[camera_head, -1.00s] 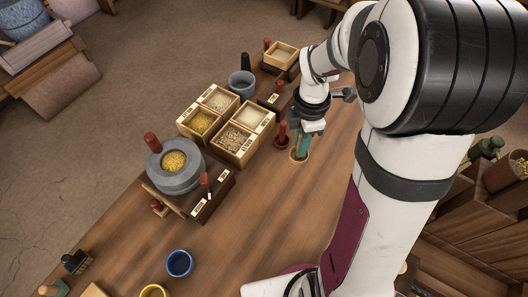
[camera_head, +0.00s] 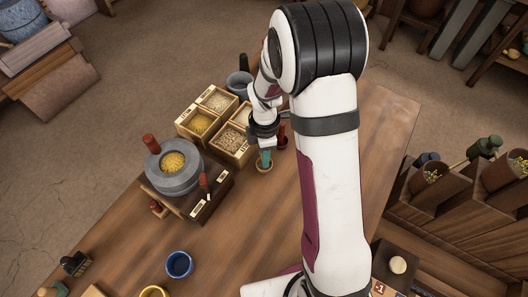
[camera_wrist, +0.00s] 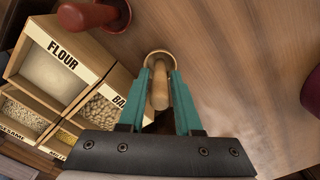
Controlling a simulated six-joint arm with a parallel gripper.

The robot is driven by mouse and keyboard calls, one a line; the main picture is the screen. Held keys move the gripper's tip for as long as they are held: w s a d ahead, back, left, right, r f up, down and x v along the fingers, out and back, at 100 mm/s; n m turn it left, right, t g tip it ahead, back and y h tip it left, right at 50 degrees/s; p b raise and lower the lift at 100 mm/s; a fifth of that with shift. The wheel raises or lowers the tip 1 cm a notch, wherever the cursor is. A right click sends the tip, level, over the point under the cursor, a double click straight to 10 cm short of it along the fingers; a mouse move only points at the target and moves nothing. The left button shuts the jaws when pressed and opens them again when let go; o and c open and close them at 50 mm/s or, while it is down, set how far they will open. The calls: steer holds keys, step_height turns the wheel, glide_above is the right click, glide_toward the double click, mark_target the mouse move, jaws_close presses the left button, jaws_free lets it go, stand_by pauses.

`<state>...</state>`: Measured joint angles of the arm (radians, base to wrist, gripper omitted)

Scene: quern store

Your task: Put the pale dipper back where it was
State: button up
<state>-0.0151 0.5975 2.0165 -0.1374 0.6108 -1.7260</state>
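The pale dipper (camera_wrist: 160,88) is in my gripper (camera_wrist: 160,76); its light wooden handle stands between the two teal fingers, with a round pale rim showing beyond the fingertips. The fingers are closed in on the handle. In the head view the dipper (camera_head: 264,168) shows just under my gripper (camera_head: 265,156), over the wooden table, right of the barley compartment. I cannot tell how high it is above the table.
A wooden grain box (camera_head: 216,147) with labelled compartments, flour among them, lies left of my gripper. A red-handled tool (camera_head: 283,137) stands close behind. The grey quern (camera_head: 177,184) is further left. The table front is mostly clear; a blue cup (camera_head: 179,264) stands there.

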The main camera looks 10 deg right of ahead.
steer(key=shift+o, duration=1.2)
step_height(320, 180, up, 12)
steer(key=shift+d+f, duration=0.1)
steer(key=s+a+r+m, duration=0.1)
steer(key=s+r+m, duration=0.2)
steer(key=s+m, duration=0.8)
steer(key=s+a+r+m+y, duration=0.1)
steer(key=s+a+r+m, duration=0.1)
steer(key=s+m, duration=1)
steer(key=shift+s+r+m+y, duration=0.15)
steer(key=shift+r+m+y, duration=0.15)
steer(key=shift+r, duration=0.25)
